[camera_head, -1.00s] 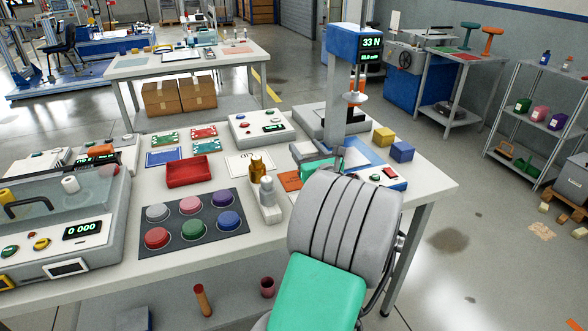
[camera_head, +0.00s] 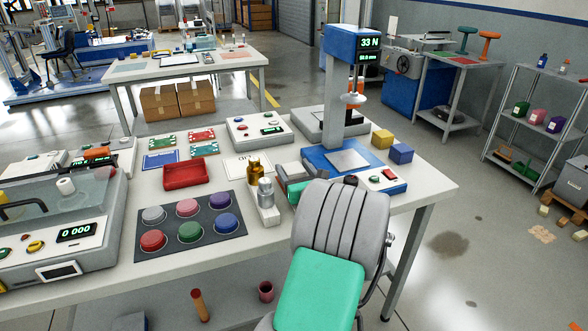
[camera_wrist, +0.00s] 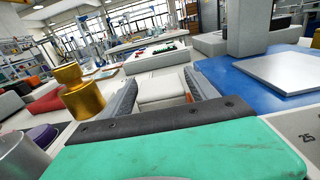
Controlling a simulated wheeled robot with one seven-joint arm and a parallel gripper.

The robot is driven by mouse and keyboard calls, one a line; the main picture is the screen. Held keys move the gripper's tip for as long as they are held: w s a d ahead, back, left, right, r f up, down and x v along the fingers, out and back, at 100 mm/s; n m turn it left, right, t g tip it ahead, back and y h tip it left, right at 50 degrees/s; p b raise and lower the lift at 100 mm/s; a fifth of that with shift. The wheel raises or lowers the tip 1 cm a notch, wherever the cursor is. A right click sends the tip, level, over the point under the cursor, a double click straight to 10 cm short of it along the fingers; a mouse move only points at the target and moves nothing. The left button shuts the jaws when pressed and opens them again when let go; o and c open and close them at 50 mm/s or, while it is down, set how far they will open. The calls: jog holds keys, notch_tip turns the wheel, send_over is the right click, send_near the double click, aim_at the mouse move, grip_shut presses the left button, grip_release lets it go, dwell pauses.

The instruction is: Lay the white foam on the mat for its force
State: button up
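My gripper (camera_wrist: 163,88) has its grey fingers on either side of a pale white block, which looks like the white foam (camera_wrist: 160,90); the block fills the gap between them. In the head view my gripper (camera_head: 290,178) is low over the table, left of the press's blue base; my arm hides the block there. The press (camera_head: 347,80) reads 33 N, and its metal plate (camera_head: 348,160) is bare. A dark mat (camera_head: 213,211) with several coloured discs lies to the left. A pale surface marked 25 (camera_wrist: 308,140) shows at the wrist view's right edge.
A gold weight (camera_head: 255,168) and a silver weight (camera_head: 265,190) stand close left of my gripper. A red tray (camera_head: 186,173) lies farther left. Yellow (camera_head: 382,138) and blue (camera_head: 402,152) blocks sit right of the press. A white instrument (camera_head: 257,129) stands behind.

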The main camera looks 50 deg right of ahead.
jog(key=shift+o, duration=0.5)
jog(key=shift+r, duration=0.1)
jog(key=shift+s+a, duration=0.1)
jog(key=shift+s, duration=0.15)
jog(key=v, duration=1.1)
jog(key=shift+s+a, duration=0.2)
jog(key=shift+s, duration=0.05)
jog(key=shift+r, duration=0.1)
